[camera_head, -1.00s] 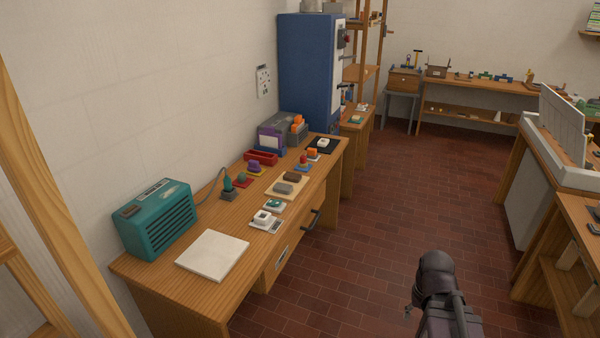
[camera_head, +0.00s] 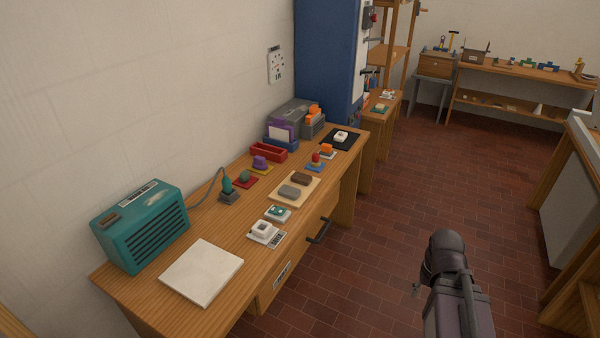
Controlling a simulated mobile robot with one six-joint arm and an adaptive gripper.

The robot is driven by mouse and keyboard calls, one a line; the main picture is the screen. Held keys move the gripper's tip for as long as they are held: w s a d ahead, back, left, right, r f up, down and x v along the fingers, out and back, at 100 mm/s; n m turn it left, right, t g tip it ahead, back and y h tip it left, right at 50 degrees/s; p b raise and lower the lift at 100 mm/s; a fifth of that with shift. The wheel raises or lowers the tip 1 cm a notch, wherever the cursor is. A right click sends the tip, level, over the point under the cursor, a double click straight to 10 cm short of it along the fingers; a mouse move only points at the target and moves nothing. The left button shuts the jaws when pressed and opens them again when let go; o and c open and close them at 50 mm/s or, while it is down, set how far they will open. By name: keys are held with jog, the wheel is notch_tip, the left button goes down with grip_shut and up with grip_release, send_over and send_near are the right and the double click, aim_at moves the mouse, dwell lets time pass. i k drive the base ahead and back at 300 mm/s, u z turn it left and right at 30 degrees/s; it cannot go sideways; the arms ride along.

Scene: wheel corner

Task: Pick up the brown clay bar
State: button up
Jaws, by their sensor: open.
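The brown clay bar (camera_head: 301,179) lies on a pale wooden board (camera_head: 279,198) on the wooden workbench by the left wall. A grey bar (camera_head: 290,192) lies just in front of it on the same board. My arm shows at the lower right, over the brick floor and well apart from the bench. The fingers of my gripper cannot be made out.
The wooden workbench (camera_head: 215,236) also holds a teal radio (camera_head: 141,225), a white slab (camera_head: 202,271), a soldering iron stand (camera_head: 228,196), a red tray (camera_head: 268,152) and several small blocks. A blue cabinet (camera_head: 326,60) stands behind. The brick floor right of the bench is clear.

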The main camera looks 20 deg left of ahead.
aim_at(299, 178)
jog(key=u, duration=0.4)
jog(key=i, duration=0.7)
jog(key=u, duration=0.75)
jog(key=i, duration=0.45)
jog(key=u, duration=0.15)
